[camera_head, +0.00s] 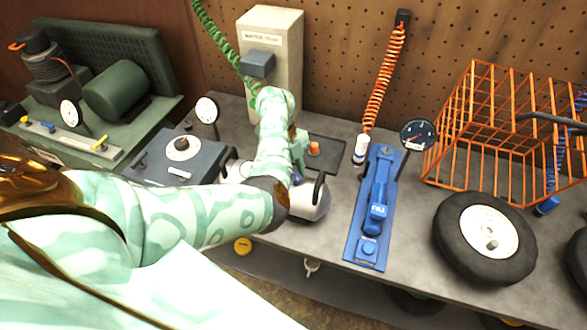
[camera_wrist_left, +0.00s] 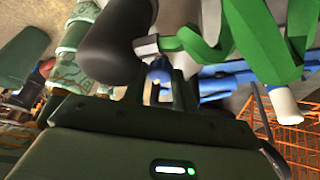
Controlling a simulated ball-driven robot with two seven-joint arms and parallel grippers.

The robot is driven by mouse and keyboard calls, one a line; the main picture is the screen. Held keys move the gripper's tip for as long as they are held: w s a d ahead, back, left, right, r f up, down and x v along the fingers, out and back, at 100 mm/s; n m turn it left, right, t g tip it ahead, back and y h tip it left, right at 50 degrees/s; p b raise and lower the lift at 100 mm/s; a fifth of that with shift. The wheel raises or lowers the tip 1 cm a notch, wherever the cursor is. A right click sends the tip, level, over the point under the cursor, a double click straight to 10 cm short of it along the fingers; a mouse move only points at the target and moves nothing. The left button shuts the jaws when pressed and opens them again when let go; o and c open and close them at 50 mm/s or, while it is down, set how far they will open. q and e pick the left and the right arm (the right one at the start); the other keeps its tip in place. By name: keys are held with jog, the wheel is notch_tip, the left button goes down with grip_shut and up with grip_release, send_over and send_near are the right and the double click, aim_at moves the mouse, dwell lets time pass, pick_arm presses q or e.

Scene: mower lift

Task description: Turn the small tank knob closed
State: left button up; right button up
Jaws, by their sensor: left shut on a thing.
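The small tank (camera_head: 309,203) is a pale cylinder with a dark handle, standing on the grey bench behind my left forearm. In the left wrist view a dark grey rounded body (camera_wrist_left: 118,42) lies close to the fingers. A small blue knob (camera_wrist_left: 158,71) shows between the fingertips there. My left gripper (camera_wrist_left: 160,88) is shut on this knob. My right gripper is not in view.
A wheel (camera_head: 487,238) and an orange wire basket (camera_head: 455,185) are farther right. A gauge (camera_head: 207,110) and a grey box (camera_head: 150,158) stand left. A green hose (camera_head: 222,42) hangs behind.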

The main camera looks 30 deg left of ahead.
pick_arm(q)
jog(key=m, duration=0.2)
jog(key=m+g+y, duration=0.1)
jog(key=m, duration=0.1)
jog(key=shift+w+d+m+g+p, duration=0.1)
jog(key=shift+w+m+g+p, duration=0.1)
jog(key=shift+m+g+p, duration=0.15)
jog(key=shift+w+d+m+g+y, duration=0.1)
jog(key=shift+m+g+y, duration=0.2)
jog(key=shift+m, duration=0.85)
jog(key=shift+m+g+y, duration=0.15)
jog(key=shift+m+y, duration=0.25)
jog(key=shift+m, duration=0.7)
jog(key=o, duration=1)
jog(key=shift+c, duration=0.2)
jog(key=p+v, duration=0.1)
jog(key=v, duration=1.5)
jog(key=shift+w, duration=0.2)
jog(key=shift+d+r, duration=0.1)
